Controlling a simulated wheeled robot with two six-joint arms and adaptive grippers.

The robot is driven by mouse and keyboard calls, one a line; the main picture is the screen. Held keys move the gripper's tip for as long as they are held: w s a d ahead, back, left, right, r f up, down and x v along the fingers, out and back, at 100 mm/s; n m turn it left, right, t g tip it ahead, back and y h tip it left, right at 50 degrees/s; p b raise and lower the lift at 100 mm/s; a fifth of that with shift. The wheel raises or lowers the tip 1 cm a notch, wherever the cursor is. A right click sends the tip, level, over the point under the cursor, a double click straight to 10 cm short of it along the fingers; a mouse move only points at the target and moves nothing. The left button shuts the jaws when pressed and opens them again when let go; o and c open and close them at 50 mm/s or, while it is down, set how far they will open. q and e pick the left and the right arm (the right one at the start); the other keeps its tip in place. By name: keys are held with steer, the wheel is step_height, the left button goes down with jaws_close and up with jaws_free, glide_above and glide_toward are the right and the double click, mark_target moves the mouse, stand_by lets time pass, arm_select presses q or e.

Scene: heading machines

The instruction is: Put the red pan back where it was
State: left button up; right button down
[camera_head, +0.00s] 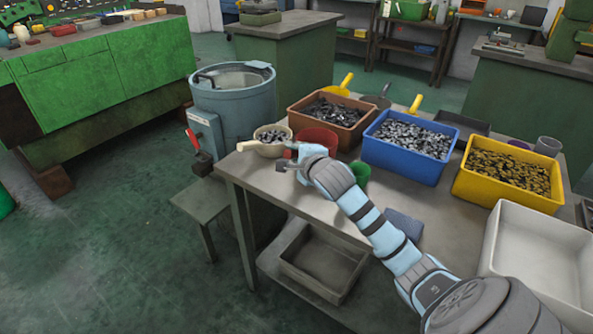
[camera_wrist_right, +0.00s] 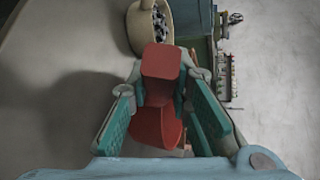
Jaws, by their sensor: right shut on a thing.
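The red pan (camera_head: 318,136) is at the left part of the metal table (camera_head: 262,187), in front of the brown bin. My right gripper (camera_head: 290,164) is at its left side, shut on its red handle; the arm partly covers the pan. In the right wrist view the red handle (camera_wrist_right: 161,62) shows between the two teal-padded fingers, with more red of the pan below it. I cannot tell whether the pan touches the table. My left gripper is in neither view.
A cream pan (camera_head: 271,149) of metal parts stands just left of the red pan. Brown (camera_head: 322,129), blue (camera_head: 400,165) and yellow (camera_head: 500,194) bins line the table. A green cup (camera_head: 361,172) is close to my arm. The table's front left is clear.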

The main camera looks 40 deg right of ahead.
step_height(320, 180, down, 4)
steer(key=shift+f+b, duration=0.1)
steer(key=shift+b, duration=0.5)
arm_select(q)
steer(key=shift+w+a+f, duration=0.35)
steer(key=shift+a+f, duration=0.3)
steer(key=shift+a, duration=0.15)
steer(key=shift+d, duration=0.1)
arm_select(e)
steer(key=c, duration=1.5)
jaws_free()
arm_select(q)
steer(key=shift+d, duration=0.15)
arm_select(e)
steer(key=shift+o, duration=0.2)
